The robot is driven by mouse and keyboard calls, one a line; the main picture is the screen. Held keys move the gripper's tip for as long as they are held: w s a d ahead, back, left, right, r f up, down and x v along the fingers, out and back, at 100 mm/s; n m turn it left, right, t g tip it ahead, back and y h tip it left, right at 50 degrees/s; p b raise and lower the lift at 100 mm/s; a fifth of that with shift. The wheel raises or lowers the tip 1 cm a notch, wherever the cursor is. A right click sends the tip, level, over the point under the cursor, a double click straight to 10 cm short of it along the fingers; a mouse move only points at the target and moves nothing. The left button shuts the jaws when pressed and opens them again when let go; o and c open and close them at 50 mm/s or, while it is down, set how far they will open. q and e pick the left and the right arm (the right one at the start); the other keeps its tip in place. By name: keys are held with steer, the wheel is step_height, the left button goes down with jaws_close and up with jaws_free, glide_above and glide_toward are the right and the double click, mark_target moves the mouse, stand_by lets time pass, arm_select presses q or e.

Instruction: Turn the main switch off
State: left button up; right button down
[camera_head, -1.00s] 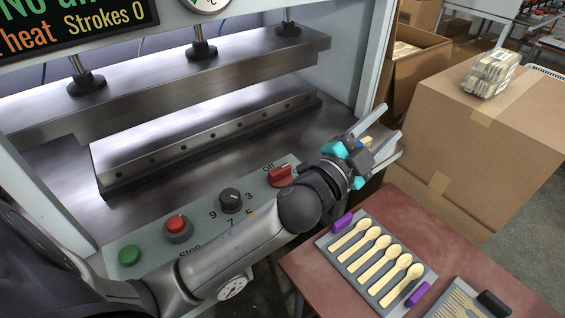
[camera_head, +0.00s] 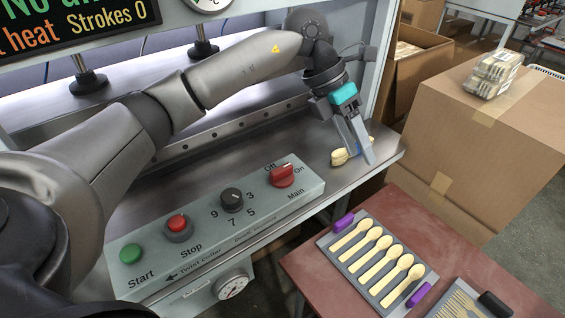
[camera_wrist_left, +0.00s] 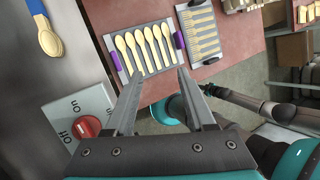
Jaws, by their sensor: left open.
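The main switch (camera_head: 283,176) is a red rotary knob at the right end of the control panel, between the labels Off and On. It also shows in the left wrist view (camera_wrist_left: 87,127), at the lower left beside the fingers. My left gripper (camera_head: 361,158) is open, fingers pointing down, to the right of the switch and apart from it. In the left wrist view its two fingers (camera_wrist_left: 159,74) are spread with nothing held between them.
A stack of wooden spoons (camera_head: 339,157) lies on the press table, partly hidden by my fingers. The panel (camera_head: 150,283) also has a green start button (camera_head: 130,253), red stop button (camera_head: 177,224) and black dial (camera_head: 232,199). A spoon tray (camera_head: 347,264) and cardboard box (camera_head: 480,150) stand right.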

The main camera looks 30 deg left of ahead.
arm_select(q)
steer(key=a+r+n+y, duration=0.1)
steer(key=a+r+y, duration=0.15)
steer(key=a, duration=0.55)
steer(key=a+r+n+y, duration=0.1)
steer(key=a+y, duration=0.3)
steer(key=a, duration=0.3)
steer(key=b, duration=0.2)
glide_toward(283, 168)
steer(key=shift+g, duration=0.4)
steer(key=f, duration=0.8)
steer(key=shift+w+a+f, duration=0.3)
steer(key=shift+w+f, duration=0.1)
jaws_close()
